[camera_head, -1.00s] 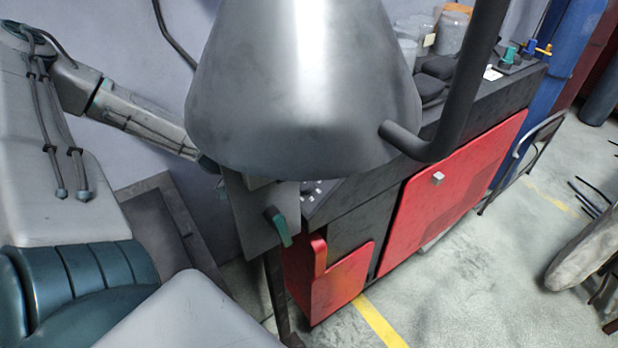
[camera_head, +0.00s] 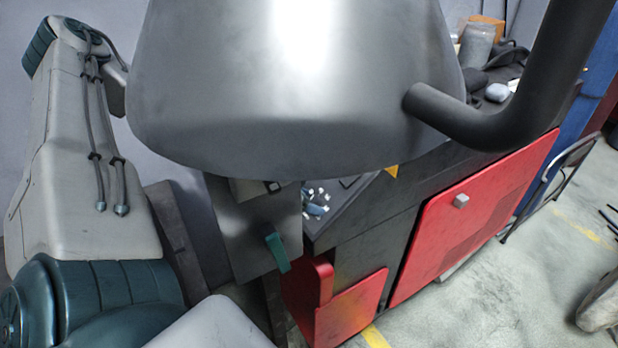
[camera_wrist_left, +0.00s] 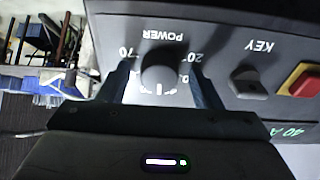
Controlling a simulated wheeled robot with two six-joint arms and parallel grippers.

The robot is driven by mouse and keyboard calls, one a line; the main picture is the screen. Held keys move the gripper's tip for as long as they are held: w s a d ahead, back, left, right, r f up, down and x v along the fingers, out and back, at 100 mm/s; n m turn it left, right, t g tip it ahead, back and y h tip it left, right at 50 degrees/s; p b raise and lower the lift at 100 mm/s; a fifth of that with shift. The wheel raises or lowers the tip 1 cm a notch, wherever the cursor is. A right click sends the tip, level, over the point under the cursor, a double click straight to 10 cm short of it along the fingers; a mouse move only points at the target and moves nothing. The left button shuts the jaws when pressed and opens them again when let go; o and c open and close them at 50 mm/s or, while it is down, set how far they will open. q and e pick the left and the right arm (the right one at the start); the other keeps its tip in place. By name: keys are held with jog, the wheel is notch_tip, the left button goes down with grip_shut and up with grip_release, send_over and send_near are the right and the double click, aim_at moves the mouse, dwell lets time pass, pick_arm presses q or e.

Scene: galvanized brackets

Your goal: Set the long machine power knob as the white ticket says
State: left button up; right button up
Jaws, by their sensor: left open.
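The dark round power knob (camera_wrist_left: 160,70) shows upside down in the left wrist view, under the word POWER on a dark machine panel (camera_wrist_left: 215,40). The scale reads 70 at left and 20 at right, with white ticks below the knob. I cannot tell its setting surely. My left gripper (camera_wrist_left: 160,82) is open, one finger on each side of the knob; contact is unclear. In the head view, a grey metal hood hides that gripper. A small white patch (camera_head: 514,85) lies on the black bench; I cannot tell if it is the ticket. My right gripper is out of view.
Beside the knob are a KEY switch (camera_wrist_left: 248,82), a red button on yellow (camera_wrist_left: 302,80) and green 40 A lettering (camera_wrist_left: 290,131). The hood (camera_head: 290,90) and its dark pipe (camera_head: 500,115) block much of the head view. Red cabinet doors (camera_head: 470,215) stand below the bench.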

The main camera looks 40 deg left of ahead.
pick_arm(q)
jog(key=shift+s, duration=0.1)
jog(key=c, duration=1)
jog(key=shift+m, duration=1.1)
jog(key=shift+m+h, duration=0.3)
jog(key=shift+m, duration=1.3)
jog(key=o, duration=1)
